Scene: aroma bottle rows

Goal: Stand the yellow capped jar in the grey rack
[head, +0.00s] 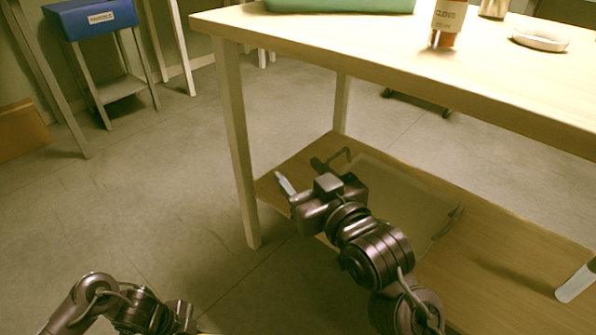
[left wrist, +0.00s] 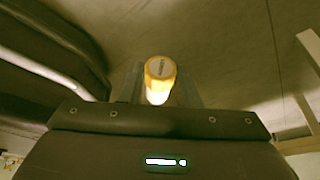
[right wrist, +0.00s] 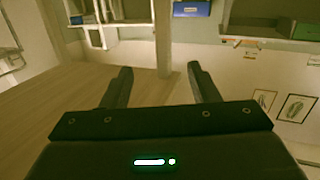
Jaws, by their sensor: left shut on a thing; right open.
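The yellow capped jar (left wrist: 160,74) is between the fingers of my left gripper (left wrist: 160,88), cap towards the camera. My left gripper is shut on it. In the head view my left arm is at the bottom left, and only a sliver of yellow shows at the lower edge. My right gripper (head: 303,174) is beside the table's left end, above the lower shelf as the head view shows it. In the right wrist view its fingers (right wrist: 161,85) are apart with nothing between them. I cannot make out the grey rack in any view.
A wooden table (head: 400,60) carries a green tray (head: 340,5), a bottle labelled CLOVE (head: 447,22) and a white ring-shaped dish (head: 540,39). Its lower shelf (head: 500,270) holds a pale tray with dark handles. A blue bin (head: 92,18) stands at the left. The floor between is clear.

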